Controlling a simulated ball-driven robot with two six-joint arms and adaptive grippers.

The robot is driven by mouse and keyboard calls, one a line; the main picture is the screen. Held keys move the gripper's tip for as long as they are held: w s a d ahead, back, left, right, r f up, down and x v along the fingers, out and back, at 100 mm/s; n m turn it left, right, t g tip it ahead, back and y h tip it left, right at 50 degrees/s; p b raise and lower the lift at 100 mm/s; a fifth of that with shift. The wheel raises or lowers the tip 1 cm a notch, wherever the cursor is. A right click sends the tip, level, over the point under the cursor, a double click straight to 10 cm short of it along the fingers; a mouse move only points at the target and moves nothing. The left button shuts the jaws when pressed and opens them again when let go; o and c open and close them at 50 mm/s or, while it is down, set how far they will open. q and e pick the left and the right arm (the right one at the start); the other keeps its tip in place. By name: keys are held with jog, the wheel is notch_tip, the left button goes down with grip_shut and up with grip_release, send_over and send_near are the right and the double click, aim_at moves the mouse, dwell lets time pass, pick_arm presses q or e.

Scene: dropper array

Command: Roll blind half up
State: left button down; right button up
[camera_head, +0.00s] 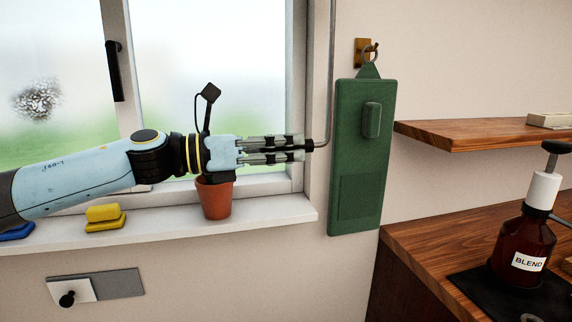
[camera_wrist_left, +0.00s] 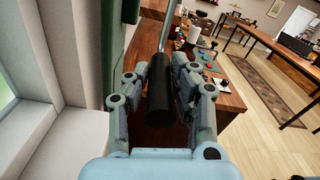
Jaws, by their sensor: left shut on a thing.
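A thin grey crank rod (camera_head: 331,60) hangs down beside the window frame and bends left near its lower end. My left gripper (camera_head: 298,149) reaches in from the left and is shut on the rod's black handle (camera_head: 319,145), which lies about level. In the left wrist view the black handle (camera_wrist_left: 161,85) sits between the two fingers, with the grey rod (camera_wrist_left: 168,28) beyond it. The window (camera_head: 215,60) shows clear glass in the visible part; the blind itself is not in view. My right gripper is not in view.
A green hanging panel (camera_head: 352,190) is close to the right of the rod. A terracotta pot (camera_head: 215,198) stands on the sill (camera_head: 275,211) below my gripper. A yellow sponge-like block (camera_head: 104,213) is farther left. A wooden shelf (camera_head: 480,136) and counter are at right.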

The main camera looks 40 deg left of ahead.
pick_arm(q)
notch_tip(320, 180, up, 6)
jog(key=p, duration=0.2)
jog(key=shift+f+p, duration=0.15)
jog(key=shift+p, duration=0.15)
jog(key=c, duration=1.3)
grip_release()
jog(key=shift+c, duration=0.2)
jog(key=shift+o, duration=1.1)
jog(key=shift+w+f, duration=0.1)
jog(key=shift+s, duration=0.2)
notch_tip(320, 180, up, 10)
